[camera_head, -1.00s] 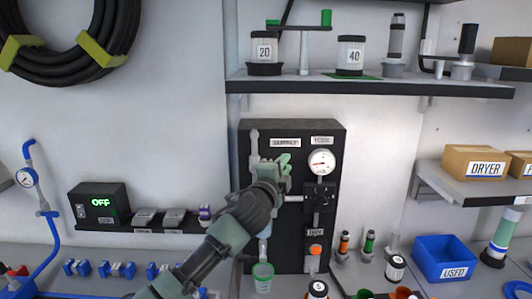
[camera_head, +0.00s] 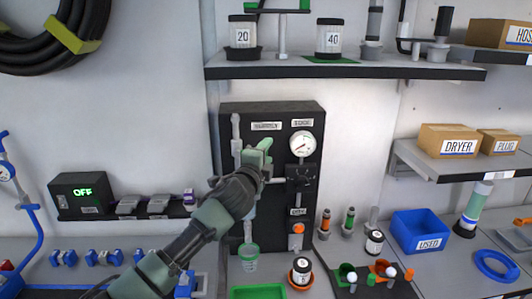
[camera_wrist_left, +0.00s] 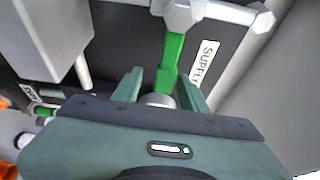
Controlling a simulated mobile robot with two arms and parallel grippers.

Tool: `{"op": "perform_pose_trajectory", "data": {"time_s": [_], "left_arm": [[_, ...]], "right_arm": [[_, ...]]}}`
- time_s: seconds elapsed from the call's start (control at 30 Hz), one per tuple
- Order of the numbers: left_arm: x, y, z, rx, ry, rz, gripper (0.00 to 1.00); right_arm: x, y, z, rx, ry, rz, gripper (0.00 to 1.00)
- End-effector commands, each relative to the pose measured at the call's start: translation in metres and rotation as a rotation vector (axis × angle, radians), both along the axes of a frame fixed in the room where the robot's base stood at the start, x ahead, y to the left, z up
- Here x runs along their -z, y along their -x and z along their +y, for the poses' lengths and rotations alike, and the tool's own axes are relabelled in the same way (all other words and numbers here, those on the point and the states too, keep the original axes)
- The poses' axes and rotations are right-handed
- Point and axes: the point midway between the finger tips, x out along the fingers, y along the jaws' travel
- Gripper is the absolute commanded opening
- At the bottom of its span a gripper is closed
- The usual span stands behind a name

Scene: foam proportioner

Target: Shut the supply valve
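The supply valve's green handle (camera_wrist_left: 174,60) hangs from grey pipework beside the SUPPLY label (camera_wrist_left: 204,62) in the left wrist view. The label also shows on the black panel in the head view (camera_head: 267,126). My left gripper (camera_wrist_left: 162,88) is open, with its two green fingers on either side of the handle's lower end. Gaps show between the fingers and the handle. In the head view my left gripper (camera_head: 258,155) is in front of the panel's left part and hides most of the valve. My right gripper is not in view.
A round gauge (camera_head: 303,144) and a black valve (camera_head: 301,178) are on the panel to the right. A green cup (camera_head: 249,257) is below my left arm. A shelf (camera_head: 345,69) with jars juts out above the panel.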

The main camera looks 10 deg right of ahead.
Motion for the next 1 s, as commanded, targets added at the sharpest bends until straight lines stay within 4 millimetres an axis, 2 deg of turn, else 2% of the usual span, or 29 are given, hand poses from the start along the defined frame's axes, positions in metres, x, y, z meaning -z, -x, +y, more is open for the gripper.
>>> {"op": "perform_pose_trajectory", "data": {"time_s": [0.4, 0.8, 1.0], "left_arm": [[-0.001, 0.006, 0.003, 0.0, 0.003, -0.003, 0.42], [0.002, 0.052, 0.024, 0.001, 0.003, -0.001, 0.42], [0.0, 0.067, 0.031, 0.0, 0.001, 0.0, 0.42]], "right_arm": [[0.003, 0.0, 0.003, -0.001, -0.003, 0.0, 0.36], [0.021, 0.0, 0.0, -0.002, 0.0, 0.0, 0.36], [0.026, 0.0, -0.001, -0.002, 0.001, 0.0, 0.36]]}}
